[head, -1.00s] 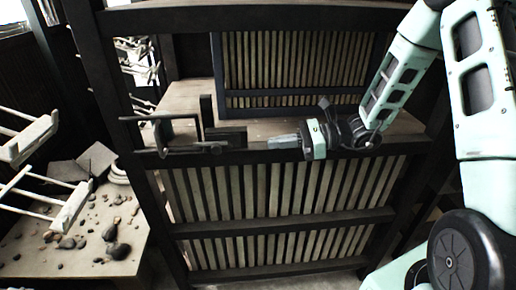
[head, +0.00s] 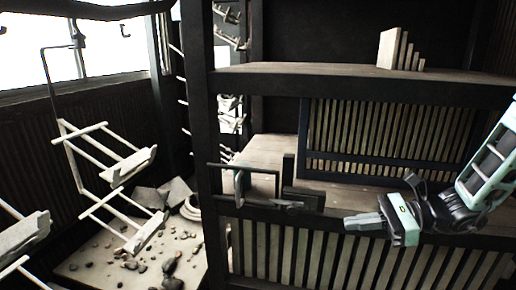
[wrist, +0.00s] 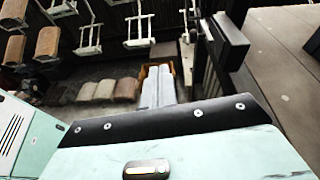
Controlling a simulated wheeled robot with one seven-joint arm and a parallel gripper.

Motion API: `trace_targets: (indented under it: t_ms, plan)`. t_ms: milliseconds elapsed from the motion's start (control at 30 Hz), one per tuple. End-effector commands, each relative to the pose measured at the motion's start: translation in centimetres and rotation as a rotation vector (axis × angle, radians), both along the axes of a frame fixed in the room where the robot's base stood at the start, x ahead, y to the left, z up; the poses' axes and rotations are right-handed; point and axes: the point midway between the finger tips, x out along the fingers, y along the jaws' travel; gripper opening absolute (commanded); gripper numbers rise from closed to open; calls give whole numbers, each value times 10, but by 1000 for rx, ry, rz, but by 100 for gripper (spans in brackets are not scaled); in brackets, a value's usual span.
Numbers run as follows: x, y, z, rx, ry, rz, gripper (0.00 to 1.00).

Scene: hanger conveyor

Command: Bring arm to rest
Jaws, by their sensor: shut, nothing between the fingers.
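My gripper (head: 362,221) is in the head view at the lower right, in front of the dark shelf frame. Its fingers point left and are shut with nothing between them. The fingers (wrist: 158,88) also show in the wrist view, close together. A dark bracket-like fixture (head: 262,190) stands on the shelf edge to the left of my fingertips, with a gap between. My arm reaches in from the right edge.
A dark shelf frame (head: 370,85) with slatted panels fills the middle and right. Pale hanging racks (head: 130,165) hang at the left above a table with loose stones (head: 130,262). In the wrist view an orange crate (wrist: 152,68) stands beyond the fingers.

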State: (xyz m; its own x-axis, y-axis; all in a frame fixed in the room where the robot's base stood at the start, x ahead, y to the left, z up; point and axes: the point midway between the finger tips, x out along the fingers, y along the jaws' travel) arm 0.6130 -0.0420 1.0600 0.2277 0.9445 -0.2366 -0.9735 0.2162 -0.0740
Motion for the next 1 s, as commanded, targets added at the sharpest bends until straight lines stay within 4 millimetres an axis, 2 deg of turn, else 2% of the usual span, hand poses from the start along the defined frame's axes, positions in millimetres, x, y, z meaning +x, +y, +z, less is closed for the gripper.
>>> trace_targets:
  t_ms: [33, 67, 100, 200, 300, 400, 500, 600, 700, 833, 1000]
  plan:
    - [-20, 26, 5, -61, -39, 125, 0]
    - [-34, 40, 6, -108, -67, 211, 0]
    - [-56, 59, 7, -177, -116, 343, 0]
    - [-114, 90, 5, -353, -271, 680, 0]
    - [-161, 101, 2, -516, -466, 999, 0]
    - [-193, 102, 0, -662, -699, 1300, 0]
    - [-211, 100, 3, -774, -942, 1554, 0]
    - [-219, 101, 8, -851, -1158, 1739, 0]
    - [-222, 103, 12, -894, -1311, 1851, 0]
    - [-223, 104, 16, -916, -1401, 1914, 0]
    - [-223, 104, 16, -916, -1401, 1914, 0]
